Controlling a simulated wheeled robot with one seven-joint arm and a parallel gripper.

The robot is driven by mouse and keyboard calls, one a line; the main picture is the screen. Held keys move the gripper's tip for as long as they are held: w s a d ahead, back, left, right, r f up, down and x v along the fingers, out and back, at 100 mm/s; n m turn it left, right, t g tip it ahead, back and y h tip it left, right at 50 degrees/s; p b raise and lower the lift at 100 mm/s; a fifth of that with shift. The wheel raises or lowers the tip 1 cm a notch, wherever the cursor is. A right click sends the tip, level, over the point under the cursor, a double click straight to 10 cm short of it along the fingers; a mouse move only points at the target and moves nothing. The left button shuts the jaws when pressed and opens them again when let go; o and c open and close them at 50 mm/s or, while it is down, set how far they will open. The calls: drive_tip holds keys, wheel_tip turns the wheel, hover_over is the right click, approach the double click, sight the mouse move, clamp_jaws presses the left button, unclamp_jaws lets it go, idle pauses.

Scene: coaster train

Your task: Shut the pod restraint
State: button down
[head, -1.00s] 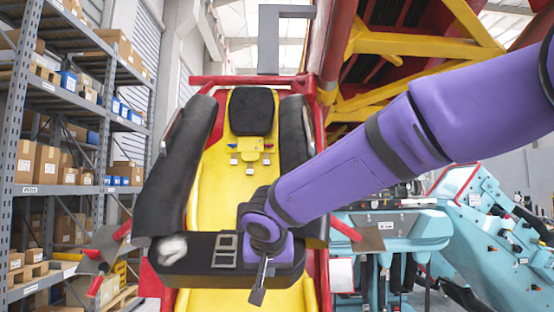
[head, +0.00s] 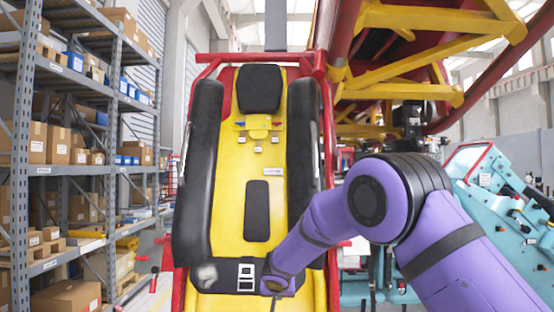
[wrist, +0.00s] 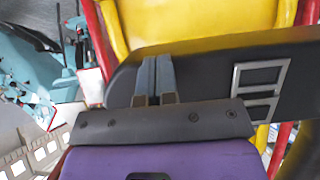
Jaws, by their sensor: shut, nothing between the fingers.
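The pod's yellow seat (head: 228,160) stands in a red frame (head: 326,120). The black restraint has two padded side arms, left (head: 202,170) and right (head: 303,150), running along both sides of the seat. A black crossbar (head: 222,273) with a silver buckle-like fitting joins them low across the seat. My gripper (wrist: 155,62) is shut and empty, its fingertips against or just in front of the crossbar (wrist: 210,70) in the wrist view, beside the silver fitting (wrist: 260,88). In the head view my purple wrist hides most of the gripper. Whether the restraint is latched cannot be seen.
Grey shelving (head: 62,165) with boxes stands on the left. Red and yellow coaster structure (head: 420,50) rises at the upper right. A teal machine (head: 495,190) stands at the right. A dark pad (head: 257,212) lies on the seat's middle.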

drive_tip(key=w+f+t, duration=0.1)
drive_tip(key=w+f, duration=0.6)
drive_tip(key=w, duration=0.5)
drive_tip(key=shift+t, duration=0.3)
drive_tip(key=shift+s, duration=0.1)
